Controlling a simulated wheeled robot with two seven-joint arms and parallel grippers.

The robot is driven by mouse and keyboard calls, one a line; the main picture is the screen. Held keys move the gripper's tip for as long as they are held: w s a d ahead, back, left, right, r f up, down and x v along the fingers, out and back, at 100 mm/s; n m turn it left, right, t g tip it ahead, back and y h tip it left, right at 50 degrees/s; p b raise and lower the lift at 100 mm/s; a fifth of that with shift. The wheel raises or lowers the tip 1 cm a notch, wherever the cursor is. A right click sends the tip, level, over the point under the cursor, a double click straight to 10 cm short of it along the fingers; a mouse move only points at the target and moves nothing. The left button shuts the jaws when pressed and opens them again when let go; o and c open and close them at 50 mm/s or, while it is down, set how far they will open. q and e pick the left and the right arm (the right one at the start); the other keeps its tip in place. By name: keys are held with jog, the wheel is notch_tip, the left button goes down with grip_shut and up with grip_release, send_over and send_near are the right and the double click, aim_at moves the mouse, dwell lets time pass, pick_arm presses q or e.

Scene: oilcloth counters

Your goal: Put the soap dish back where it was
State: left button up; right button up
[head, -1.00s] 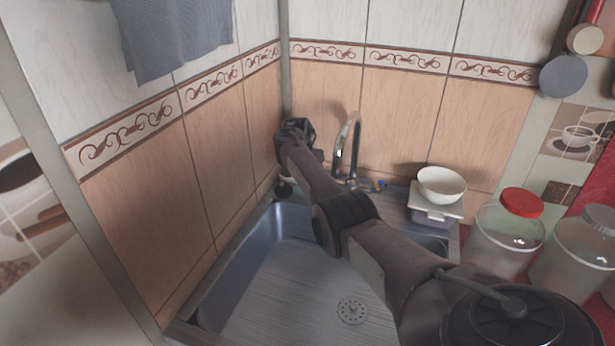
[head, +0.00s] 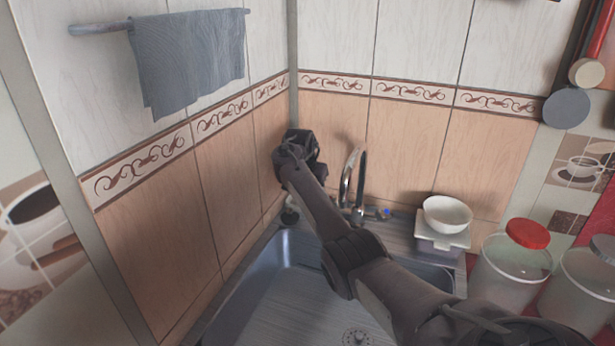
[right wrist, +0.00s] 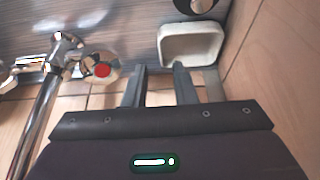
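The soap dish (right wrist: 190,45) is a small, whitish, rectangular open dish. In the right wrist view it lies just beyond my right gripper's fingertips, to the right of centre, close to the side wall. My right gripper (right wrist: 159,75) has its two fingers apart with a gap between them. The right finger's tip overlaps or touches the dish's near edge; I cannot tell which. In the head view my right gripper (head: 300,150) is in the tiled corner behind the sink, and I cannot make out the dish there. My left gripper is not in view.
The chrome tap (head: 353,180) stands right of the gripper, close to my right arm. The sink (head: 265,285) is below. A white bowl (head: 447,213) on a scale-like stand (head: 442,240) and a red-lidded jar (head: 515,260) stand right. A dark round object (right wrist: 203,5) is beside the dish.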

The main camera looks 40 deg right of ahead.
jog(key=v, duration=0.5)
jog(key=shift+a+r, duration=0.15)
jog(key=shift+r, duration=0.2)
